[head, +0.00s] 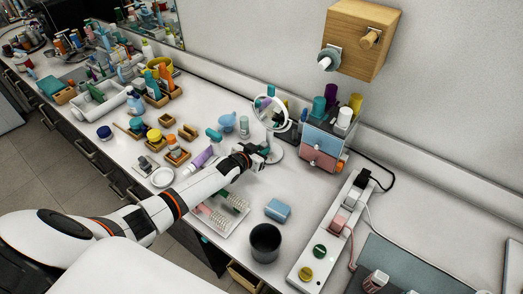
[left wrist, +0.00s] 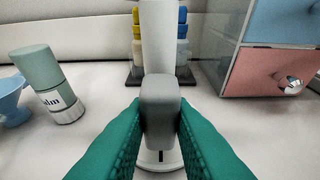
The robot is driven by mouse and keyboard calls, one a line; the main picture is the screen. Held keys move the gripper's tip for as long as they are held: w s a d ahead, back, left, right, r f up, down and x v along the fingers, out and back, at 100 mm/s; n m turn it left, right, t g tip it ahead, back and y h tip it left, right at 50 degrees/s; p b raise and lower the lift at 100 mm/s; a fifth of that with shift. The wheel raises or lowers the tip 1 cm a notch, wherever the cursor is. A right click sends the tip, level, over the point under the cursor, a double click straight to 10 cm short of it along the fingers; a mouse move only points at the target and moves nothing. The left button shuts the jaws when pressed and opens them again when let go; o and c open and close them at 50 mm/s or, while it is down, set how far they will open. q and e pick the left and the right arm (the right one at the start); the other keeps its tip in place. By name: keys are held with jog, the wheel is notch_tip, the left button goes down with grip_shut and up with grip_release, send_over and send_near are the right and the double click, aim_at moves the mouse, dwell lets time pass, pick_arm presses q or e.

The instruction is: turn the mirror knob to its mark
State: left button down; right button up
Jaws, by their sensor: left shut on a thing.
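The round vanity mirror (head: 270,114) stands on a white post towards the back of the counter. Its grey mirror knob (left wrist: 160,100) is between the teal fingers of my left gripper (left wrist: 160,128), which is shut on it. In the head view my left gripper (head: 258,156) is at the mirror's stand, and the knob is hard to make out there. The white post (left wrist: 158,38) rises behind the knob. A small dark line (left wrist: 161,156) shows on the white part below the knob; I cannot tell whether the knob lines up with it.
A drawer box (head: 321,154) with blue and pink fronts stands close right of the mirror. A dark cup (head: 265,243), a blue block (head: 278,210) and a white power strip (head: 323,240) are nearer the front.

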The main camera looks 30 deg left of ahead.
dwell(0.4)
pick_arm(q)
jog(key=c, duration=1.3)
grip_release()
jog(key=v, duration=1.2)
jog(key=shift+a, duration=0.1)
